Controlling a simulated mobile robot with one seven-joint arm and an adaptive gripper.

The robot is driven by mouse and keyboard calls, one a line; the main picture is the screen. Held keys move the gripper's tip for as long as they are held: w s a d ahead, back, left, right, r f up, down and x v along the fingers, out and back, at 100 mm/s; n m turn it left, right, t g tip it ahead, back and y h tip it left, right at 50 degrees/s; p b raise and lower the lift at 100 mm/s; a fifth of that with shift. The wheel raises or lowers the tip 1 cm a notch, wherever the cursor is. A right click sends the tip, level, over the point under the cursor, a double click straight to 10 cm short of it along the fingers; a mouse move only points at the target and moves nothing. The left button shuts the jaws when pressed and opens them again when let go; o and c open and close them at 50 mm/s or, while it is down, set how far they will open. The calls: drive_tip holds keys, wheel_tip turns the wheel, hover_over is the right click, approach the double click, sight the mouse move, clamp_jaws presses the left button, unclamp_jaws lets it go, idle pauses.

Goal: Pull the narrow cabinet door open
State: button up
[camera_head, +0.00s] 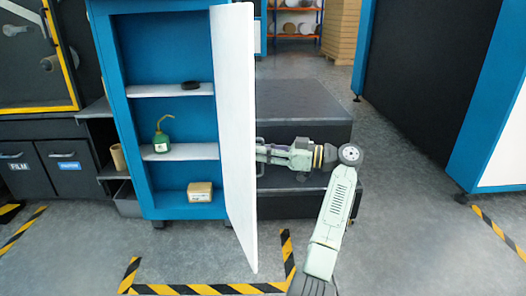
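The narrow blue cabinet (104,50) stands left of centre. Its white door (238,120) is swung open, hinged on the right side and standing out toward me, so the shelves inside show. My gripper (260,152) is at the door's right-hand face, near mid-height. Its fingertips are small and partly hidden at the door, where a grey handle part seems to show. I cannot tell whether the fingers are closed on it or touching it.
Dark steps or a platform (300,105) stand behind my arm. Black drawers (65,165) are at left, a blue machine (480,130) at right. Floor between is clear.

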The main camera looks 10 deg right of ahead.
drive_tip(key=shift+o, duration=0.5)
drive_tip(key=shift+d, duration=0.15)
drive_tip(key=v, duration=1.2)
drive_tip(key=shift+s, duration=0.15)
